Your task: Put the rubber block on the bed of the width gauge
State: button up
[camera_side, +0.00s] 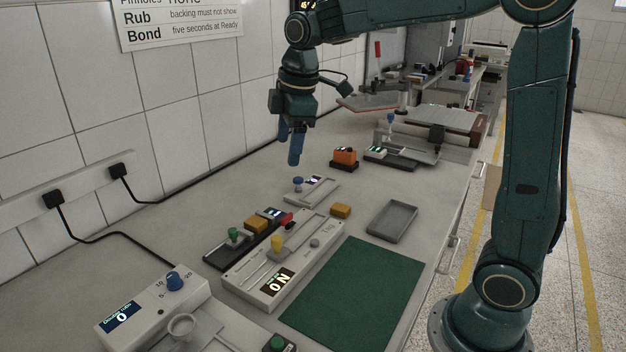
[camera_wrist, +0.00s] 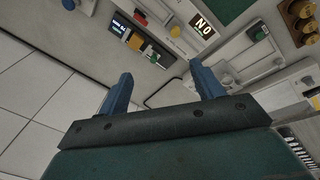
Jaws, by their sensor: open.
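My gripper (camera_side: 291,150) hangs above the bench near the tiled wall. In the wrist view its two blue fingers (camera_wrist: 160,85) are apart with nothing between them. A small mustard-yellow block (camera_side: 341,210), which may be the rubber block, lies on the bench left of a grey tray. A small pale instrument (camera_side: 318,189) with a blue knob and a display stands just behind it. I cannot tell for certain which instrument is the width gauge. A dark unit (camera_side: 214,257) with a green knob and another yellow block also shows in the wrist view (camera_wrist: 127,39).
The grey tray (camera_side: 392,221) is empty. An orange block (camera_side: 345,156) is farther back. A dial box (camera_side: 150,305) is at front left. Bare bench lies beside the wall.

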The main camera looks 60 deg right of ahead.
jog(key=s+a+f+m+t, duration=0.1)
jog(key=s+m, duration=0.4)
jog(key=s, duration=0.6)
jog(key=s+a+f+m+t, duration=0.1)
jog(key=s+m, duration=0.4)
jog(key=s, duration=0.7)
jog(key=shift+a+t, duration=0.4)
jog(key=shift+t, duration=0.2)
